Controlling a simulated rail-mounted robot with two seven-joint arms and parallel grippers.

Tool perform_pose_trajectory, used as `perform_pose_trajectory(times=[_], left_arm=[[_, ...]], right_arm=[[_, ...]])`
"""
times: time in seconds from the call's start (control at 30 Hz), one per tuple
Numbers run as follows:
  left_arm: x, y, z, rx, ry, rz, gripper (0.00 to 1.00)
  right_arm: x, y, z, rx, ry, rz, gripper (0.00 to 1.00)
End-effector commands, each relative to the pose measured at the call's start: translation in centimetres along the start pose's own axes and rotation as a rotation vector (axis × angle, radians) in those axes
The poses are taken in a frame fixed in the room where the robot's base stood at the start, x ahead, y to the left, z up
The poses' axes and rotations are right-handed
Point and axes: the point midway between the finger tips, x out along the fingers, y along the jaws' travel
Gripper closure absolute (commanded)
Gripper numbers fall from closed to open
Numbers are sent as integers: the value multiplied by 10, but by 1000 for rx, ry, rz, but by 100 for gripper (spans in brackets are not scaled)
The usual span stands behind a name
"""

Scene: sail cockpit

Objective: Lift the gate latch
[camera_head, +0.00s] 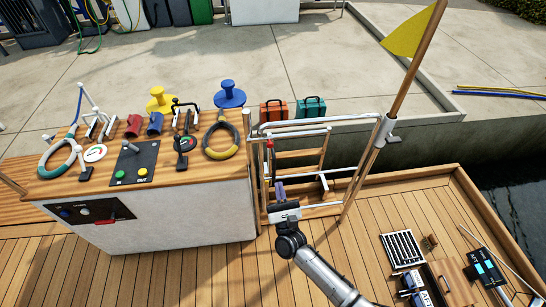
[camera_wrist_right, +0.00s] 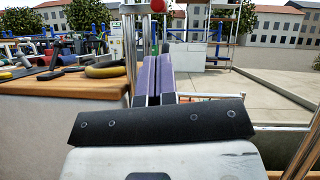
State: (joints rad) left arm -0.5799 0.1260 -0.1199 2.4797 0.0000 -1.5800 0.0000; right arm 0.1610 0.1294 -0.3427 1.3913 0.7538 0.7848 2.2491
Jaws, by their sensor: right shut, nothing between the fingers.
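The gate (camera_head: 325,150) is a frame of pale metal rails with wooden steps behind it, to the right of the cockpit console. A small red knob (camera_head: 270,143), seemingly part of the gate latch, sits near the gate's left post. The same red knob (camera_wrist_right: 158,5) shows at the top of the right wrist view, above a pale stem. My right gripper (camera_head: 280,188) is shut and empty, with purple fingers pointing up, below the knob in the picture. Its fingers (camera_wrist_right: 153,75) cover whatever lies directly behind them; contact cannot be told. My left gripper is out of view.
The console (camera_head: 180,215) with levers, buttons and a yellow-black ring (camera_head: 221,140) stands left of the gripper. A pole with a yellow flag (camera_head: 414,32) rises at the right. Two cases (camera_head: 311,107) stand on the quay.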

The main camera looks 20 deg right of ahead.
Motion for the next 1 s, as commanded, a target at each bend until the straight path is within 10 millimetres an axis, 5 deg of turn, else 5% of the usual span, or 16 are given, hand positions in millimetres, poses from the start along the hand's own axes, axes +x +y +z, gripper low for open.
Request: perform_pose_trajectory(times=[0.17,0.7,1.0], left_arm=[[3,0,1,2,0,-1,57],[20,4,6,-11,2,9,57],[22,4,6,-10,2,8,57]], right_arm=[[9,0,0,0,-1,-1,100],[85,0,-1,-1,-1,0,100],[100,0,0,-1,0,0,100]])
